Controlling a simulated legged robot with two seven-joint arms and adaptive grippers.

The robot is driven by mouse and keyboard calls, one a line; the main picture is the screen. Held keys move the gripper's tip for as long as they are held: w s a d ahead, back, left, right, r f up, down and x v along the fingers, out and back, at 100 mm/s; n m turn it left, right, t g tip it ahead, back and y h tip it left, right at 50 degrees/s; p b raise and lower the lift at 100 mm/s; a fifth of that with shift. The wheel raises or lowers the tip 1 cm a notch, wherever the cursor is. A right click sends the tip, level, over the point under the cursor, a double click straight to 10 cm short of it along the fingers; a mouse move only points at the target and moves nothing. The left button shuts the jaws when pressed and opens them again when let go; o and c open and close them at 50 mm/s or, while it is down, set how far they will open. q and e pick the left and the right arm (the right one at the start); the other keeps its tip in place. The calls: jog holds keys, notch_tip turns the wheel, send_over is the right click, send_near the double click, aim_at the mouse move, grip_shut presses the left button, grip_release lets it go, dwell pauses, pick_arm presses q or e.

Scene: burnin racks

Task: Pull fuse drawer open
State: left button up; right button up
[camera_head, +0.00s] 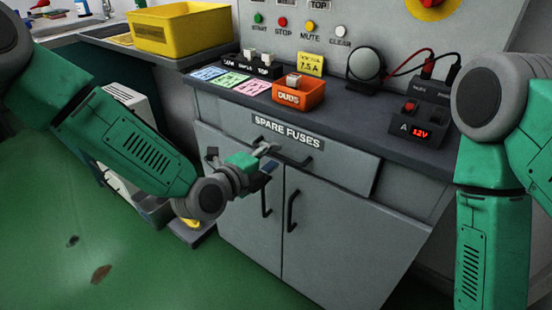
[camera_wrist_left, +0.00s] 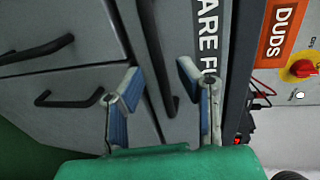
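The fuse drawer (camera_head: 345,164) is a grey front labelled SPARE FUSES, under the dark counter. I cannot tell whether it stands slightly out. Its dark bar handle (camera_head: 292,158) is partly hidden by my left gripper (camera_head: 266,158), which is at the drawer front. In the left wrist view, my left gripper (camera_wrist_left: 163,88) has its two blue-padded fingers spread apart. The drawer handle (camera_wrist_left: 160,65) runs through the gap between them, with space visible on both sides. My right arm shows at the right, but its gripper is out of frame.
Two cabinet doors with dark handles (camera_head: 291,210) lie below the drawer. A yellow bin (camera_head: 180,33) stands at back left. Green floor is open at left.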

pick_arm(q)
jog(key=shift+x, duration=0.95)
pick_arm(e)
jog(key=shift+f, duration=0.25)
pick_arm(q)
jog(key=shift+a, duration=0.2)
pick_arm(e)
jog(key=shift+a, duration=0.15)
pick_arm(q)
grip_shut()
jog(key=shift+d, duration=0.1)
jog(key=shift+s, duration=0.15)
pick_arm(e)
jog(key=shift+r, duration=0.1)
